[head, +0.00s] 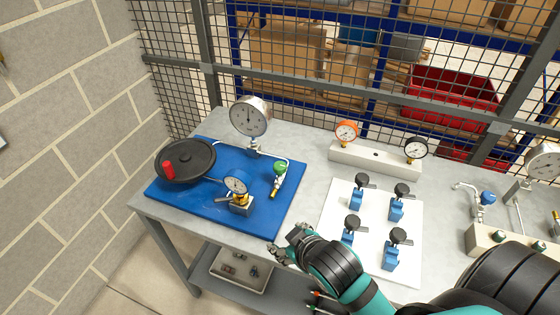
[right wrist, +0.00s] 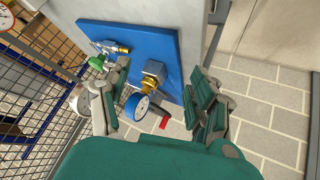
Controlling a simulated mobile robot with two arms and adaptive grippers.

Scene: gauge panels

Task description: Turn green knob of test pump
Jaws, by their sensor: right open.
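The test pump sits on a blue base plate (head: 215,217) at the left end of the grey table. Its green knob (head: 280,168) is at the right side of the plate, on a small valve; the knob also shows in the right wrist view (right wrist: 97,63). A black handwheel (head: 190,160) with a red grip is at the left. A large gauge (head: 249,116) stands at the back and a small gauge (head: 236,184) in front. My right gripper (head: 280,252) is open and empty at the table's front edge, apart from the knob. My left gripper is not in view.
A white board (head: 335,240) with several blue valves with black knobs lies right of the plate. A grey rail (head: 375,158) with an orange and a black gauge stands behind it. Wire mesh closes the back; a block wall is at the left.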

